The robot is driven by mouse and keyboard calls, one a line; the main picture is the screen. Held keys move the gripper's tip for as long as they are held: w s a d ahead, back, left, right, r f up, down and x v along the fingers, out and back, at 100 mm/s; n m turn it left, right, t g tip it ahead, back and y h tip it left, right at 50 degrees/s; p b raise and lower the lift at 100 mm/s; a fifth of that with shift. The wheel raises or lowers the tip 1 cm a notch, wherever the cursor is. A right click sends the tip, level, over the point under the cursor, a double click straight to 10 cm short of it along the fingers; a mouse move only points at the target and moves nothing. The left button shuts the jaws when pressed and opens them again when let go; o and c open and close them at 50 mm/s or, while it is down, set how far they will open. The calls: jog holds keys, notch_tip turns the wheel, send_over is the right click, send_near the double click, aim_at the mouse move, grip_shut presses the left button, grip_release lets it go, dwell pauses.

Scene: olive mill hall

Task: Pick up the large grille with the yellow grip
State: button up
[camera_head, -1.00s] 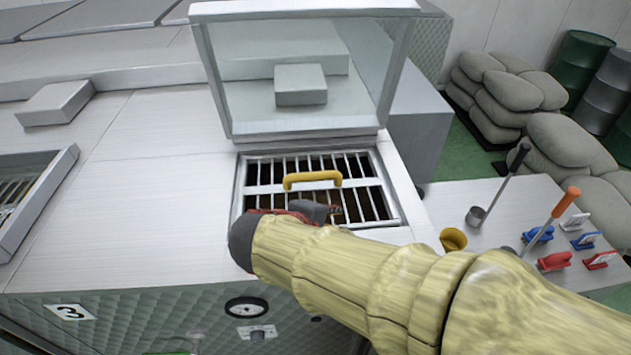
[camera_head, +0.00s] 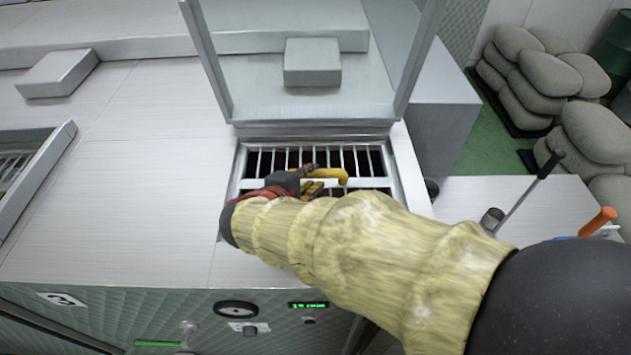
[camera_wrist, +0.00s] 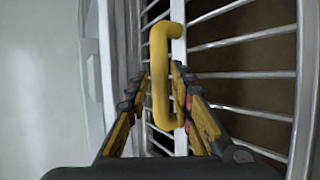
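The large grille (camera_head: 372,183) of pale metal bars lies in a framed opening in the machine top, below the raised clear lid. It also fills the right of the wrist view (camera_wrist: 240,75). Its yellow grip (camera_head: 330,173) stands up from the crossbar; my arm and gripper partly cover it in the head view. In the wrist view the grip (camera_wrist: 160,75) rises between my two fingers. My gripper (camera_wrist: 154,82) is open, with one finger on each side of the grip's near part. A gap shows on the left; I cannot tell whether the right finger touches.
The raised clear lid (camera_head: 300,100) stands just behind the opening. Another grille (camera_head: 14,165) in a raised frame is at the left. A side table (camera_head: 470,195) at the right holds a ladle (camera_head: 525,192). Sacks (camera_head: 540,80) are piled behind it.

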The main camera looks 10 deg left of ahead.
jog(key=shift+x, duration=1.25)
jog(key=c, duration=0.3)
grip_shut()
jog(key=shift+a+r, duration=0.1)
jog(key=shift+r, duration=0.05)
